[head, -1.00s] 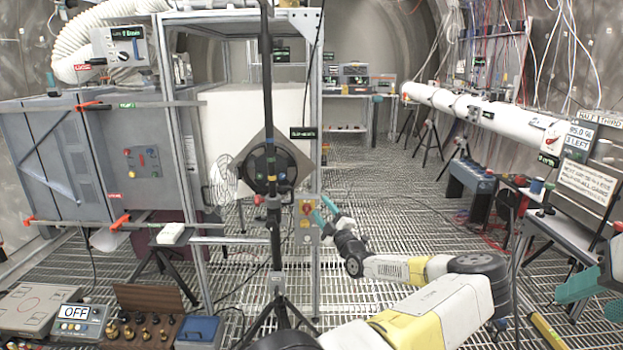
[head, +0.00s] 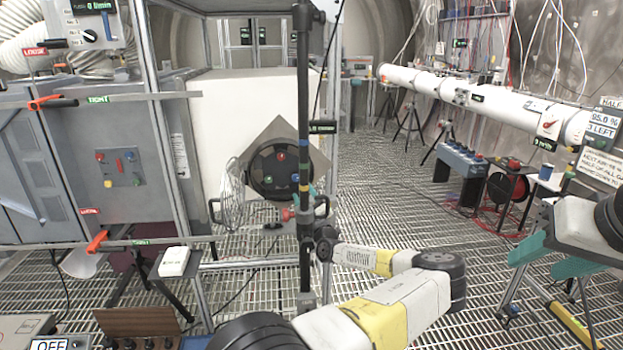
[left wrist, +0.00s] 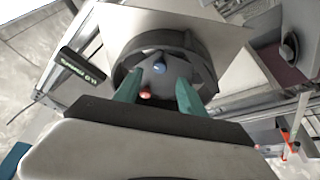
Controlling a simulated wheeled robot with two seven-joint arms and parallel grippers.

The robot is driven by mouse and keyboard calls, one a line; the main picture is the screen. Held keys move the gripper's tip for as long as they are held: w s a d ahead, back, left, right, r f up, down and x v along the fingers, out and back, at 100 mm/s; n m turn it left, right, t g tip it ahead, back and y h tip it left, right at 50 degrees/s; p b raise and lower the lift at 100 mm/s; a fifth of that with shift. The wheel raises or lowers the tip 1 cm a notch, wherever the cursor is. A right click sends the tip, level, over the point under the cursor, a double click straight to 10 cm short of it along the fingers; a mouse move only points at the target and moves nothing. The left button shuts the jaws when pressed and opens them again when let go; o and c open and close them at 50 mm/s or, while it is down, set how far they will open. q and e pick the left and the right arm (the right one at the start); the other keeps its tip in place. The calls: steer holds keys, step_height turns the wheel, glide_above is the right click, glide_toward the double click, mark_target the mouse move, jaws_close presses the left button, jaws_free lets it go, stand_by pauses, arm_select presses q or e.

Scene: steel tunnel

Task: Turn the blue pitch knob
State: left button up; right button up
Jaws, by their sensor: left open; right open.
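The black round hub (head: 262,166) is mounted on a grey diamond-shaped plate (head: 312,157) on the white box. It carries a red knob (head: 281,156) and a yellow one. In the left wrist view the blue knob (left wrist: 158,67) sits inside the hub's dark rim, with a red knob (left wrist: 146,93) below it. My left gripper (left wrist: 160,80) is open, its teal fingers pointing at the hub on either side of these knobs. I cannot tell whether it touches. In the head view the pole partly hides it. My right gripper (head: 535,260) is open and empty at the right.
A black upright pole (head: 304,100) stands in front of the hub. A wire fan guard (head: 232,195) is left of it. Grey cabinets (head: 120,150) fill the left. A white tube (head: 480,95) runs along the right.

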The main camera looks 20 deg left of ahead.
mark_target(296, 179)
arm_select(q)
steer(key=x, duration=0.7)
steer(key=shift+w+a+r, duration=0.15)
steer(key=shift+a, duration=0.1)
jaws_close()
